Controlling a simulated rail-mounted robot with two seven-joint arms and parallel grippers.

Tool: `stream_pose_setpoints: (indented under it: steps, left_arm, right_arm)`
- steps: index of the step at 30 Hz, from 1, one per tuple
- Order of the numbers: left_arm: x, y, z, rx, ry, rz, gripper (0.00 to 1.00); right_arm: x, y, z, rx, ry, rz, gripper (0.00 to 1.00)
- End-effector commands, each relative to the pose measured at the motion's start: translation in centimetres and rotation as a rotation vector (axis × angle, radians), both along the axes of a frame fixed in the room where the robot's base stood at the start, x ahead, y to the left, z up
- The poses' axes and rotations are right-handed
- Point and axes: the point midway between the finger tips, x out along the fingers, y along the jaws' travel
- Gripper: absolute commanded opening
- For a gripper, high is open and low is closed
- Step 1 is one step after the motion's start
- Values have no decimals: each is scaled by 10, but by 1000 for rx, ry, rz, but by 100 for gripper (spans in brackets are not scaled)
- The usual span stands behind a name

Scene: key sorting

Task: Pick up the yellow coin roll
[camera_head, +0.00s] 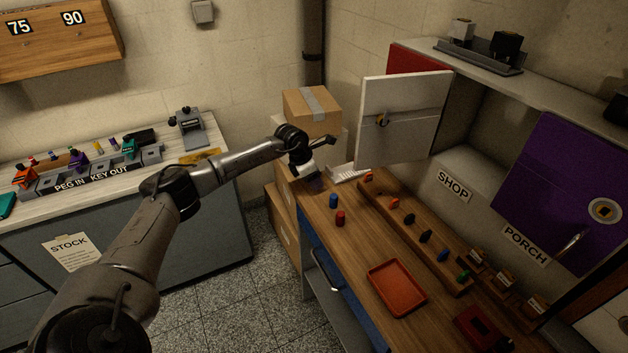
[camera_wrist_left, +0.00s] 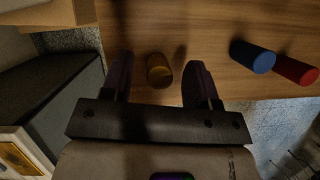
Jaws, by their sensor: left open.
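The yellow coin roll (camera_wrist_left: 159,70) stands on the wooden bench top in the left wrist view. It sits between the two spread fingers of my left gripper (camera_wrist_left: 160,78), with a gap on both sides and no contact that I can see. In the head view my left gripper (camera_head: 314,183) is low over the far left end of the bench, and the yellow roll is hidden there. My right gripper is not in view.
A blue roll (camera_head: 333,201) and a red roll (camera_head: 340,218) stand close by. An orange-red tray (camera_head: 397,287) and a wooden rack (camera_head: 410,236) with several coloured keys are further along. A white cabinet door (camera_head: 402,118) hangs open beside the arm. Cardboard boxes (camera_head: 312,110) stand behind.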

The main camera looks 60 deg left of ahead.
Motion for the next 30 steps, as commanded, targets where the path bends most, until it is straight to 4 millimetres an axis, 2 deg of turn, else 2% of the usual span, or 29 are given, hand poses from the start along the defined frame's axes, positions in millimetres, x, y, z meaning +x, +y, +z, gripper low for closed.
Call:
stream_pose_setpoints:
  steps: [9, 26, 30]
  left_arm:
    - [1, 0, -4, 0, 1, 0, 54]
    - [1, 0, -4, 0, 0, 0, 2]
    - [1, 0, -4, 0, -1, 0, 0]
  right_arm:
    - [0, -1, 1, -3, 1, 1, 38]
    - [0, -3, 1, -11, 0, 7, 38]
    - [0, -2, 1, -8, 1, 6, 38]
